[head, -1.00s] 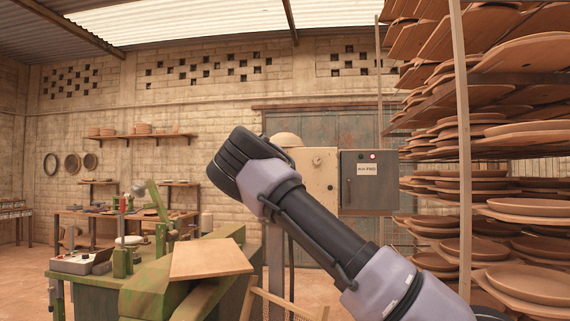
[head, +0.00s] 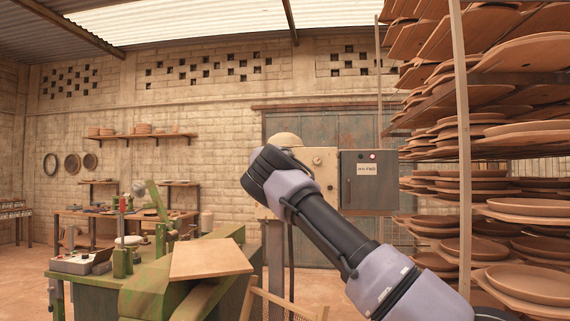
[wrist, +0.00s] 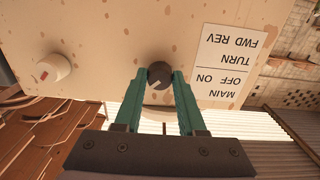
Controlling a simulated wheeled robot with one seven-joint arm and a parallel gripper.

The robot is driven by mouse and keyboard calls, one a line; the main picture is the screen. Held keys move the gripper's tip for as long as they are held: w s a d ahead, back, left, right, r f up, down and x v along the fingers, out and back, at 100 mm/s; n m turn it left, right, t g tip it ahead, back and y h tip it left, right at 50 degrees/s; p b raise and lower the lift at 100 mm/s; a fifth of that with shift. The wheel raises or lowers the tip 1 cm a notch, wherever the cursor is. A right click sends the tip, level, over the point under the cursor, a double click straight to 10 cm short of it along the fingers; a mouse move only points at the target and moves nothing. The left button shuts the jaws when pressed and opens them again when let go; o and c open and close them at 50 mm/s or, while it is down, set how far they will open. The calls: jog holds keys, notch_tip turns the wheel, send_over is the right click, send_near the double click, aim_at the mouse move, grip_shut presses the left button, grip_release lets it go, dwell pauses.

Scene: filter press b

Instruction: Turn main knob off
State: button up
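The beige control box (head: 318,170) stands left of a grey cabinet in the head view, partly hidden by my arm. In the wrist view its face (wrist: 105,40) appears upside down, with a dark round knob (wrist: 160,74) and a pale knob with a red mark (wrist: 54,68). A white label (wrist: 227,66) reads MAIN OFF ON and TURN FWD REV. My gripper (wrist: 161,73) has its two teal fingers apart, one tip at each side of the dark knob in the picture. I cannot tell whether they touch it. The head view hides the fingers behind my wrist.
The grey cabinet (head: 369,181) is right of the box. A tall rack of clay plates (head: 500,205) fills the right side. A green machine (head: 150,270) with a wooden board (head: 210,258) stands at lower left, beside my arm.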

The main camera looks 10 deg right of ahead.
grip_shut()
jog(key=shift+r+n, duration=0.1)
jog(key=shift+n, duration=8.9)
jog(key=o, duration=0.7)
grip_release()
